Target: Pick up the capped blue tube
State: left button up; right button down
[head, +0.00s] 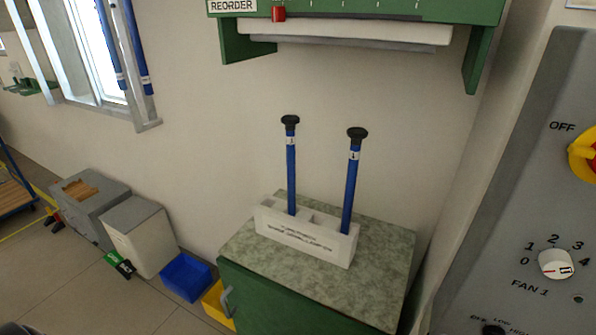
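Two blue tubes with black caps stand upright in a white holder (325,245) on a green cabinet's speckled top. The left capped blue tube (291,175) stands almost straight. The right capped blue tube (350,190) leans slightly in the picture. Each has a small white label below its cap. Their lower ends are hidden inside the holder. The holder has dark printed text on its front and open slots between the tubes. Neither of my grippers shows in the head view.
The cabinet top (375,285) has bare room around the holder. A green shelf (360,12) hangs on the wall above the tubes. A grey control panel (530,200) stands close on the right. Blue (187,277) and yellow (217,303) bins sit on the floor left of the cabinet.

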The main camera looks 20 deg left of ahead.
aim_at(289, 121)
jog(key=u, duration=2.4)
jog(key=k, duration=1.5)
jog(key=z, duration=1.9)
jog(key=i, duration=1)
jog(key=z, duration=0.05)
